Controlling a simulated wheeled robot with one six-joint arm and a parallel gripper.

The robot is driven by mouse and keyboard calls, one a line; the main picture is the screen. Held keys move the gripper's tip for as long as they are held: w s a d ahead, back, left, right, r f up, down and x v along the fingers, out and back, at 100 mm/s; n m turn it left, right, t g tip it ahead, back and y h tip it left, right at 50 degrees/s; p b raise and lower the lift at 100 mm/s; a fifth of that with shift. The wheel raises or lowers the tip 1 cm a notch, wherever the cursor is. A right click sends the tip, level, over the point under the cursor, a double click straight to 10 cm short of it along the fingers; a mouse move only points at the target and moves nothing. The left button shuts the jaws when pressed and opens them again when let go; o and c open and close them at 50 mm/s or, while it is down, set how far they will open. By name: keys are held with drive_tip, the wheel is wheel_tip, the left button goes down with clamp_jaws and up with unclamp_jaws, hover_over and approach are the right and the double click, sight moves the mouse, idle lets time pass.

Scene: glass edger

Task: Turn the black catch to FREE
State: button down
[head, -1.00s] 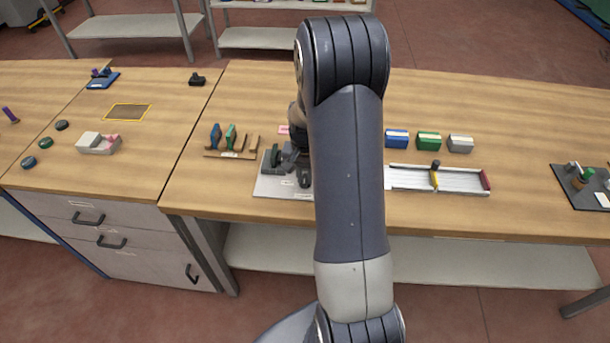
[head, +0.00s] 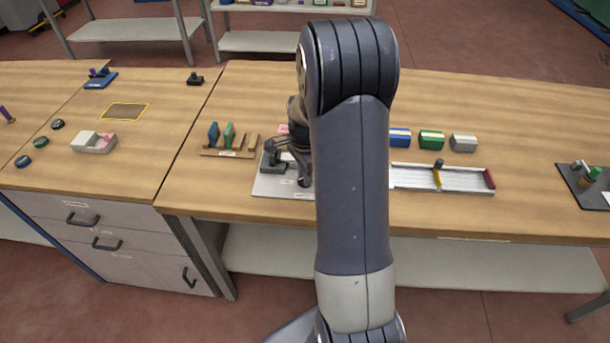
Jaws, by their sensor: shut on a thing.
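A light grey plate (head: 270,189) lies near the front edge of the bench, with a dark fixture (head: 272,164) on its left part. My gripper (head: 273,147) is at the top of that fixture, seen small and partly behind my own arm. It is shut on a small dark part there, which appears to be the black catch; its outline blends with the jaws. Another dark upright piece (head: 304,178) stands on the plate just right of the fixture. My arm hides the plate's right side. The markings on the plate are too small to read.
A wooden rack with blue and green handled tools (head: 228,152) stands left of the plate. Right of my arm are blue, green and grey blocks (head: 431,140) and a white slotted tray (head: 462,190). The bench front between plate and tray is hidden by my arm.

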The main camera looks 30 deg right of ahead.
drive_tip(key=m+b, duration=0.1)
drive_tip(key=m, duration=0.6)
idle(0.6)
drive_tip(key=c, duration=1.4)
unclamp_jaws()
wheel_tip(320, 180, up, 11)
drive_tip(key=shift+f, duration=0.15)
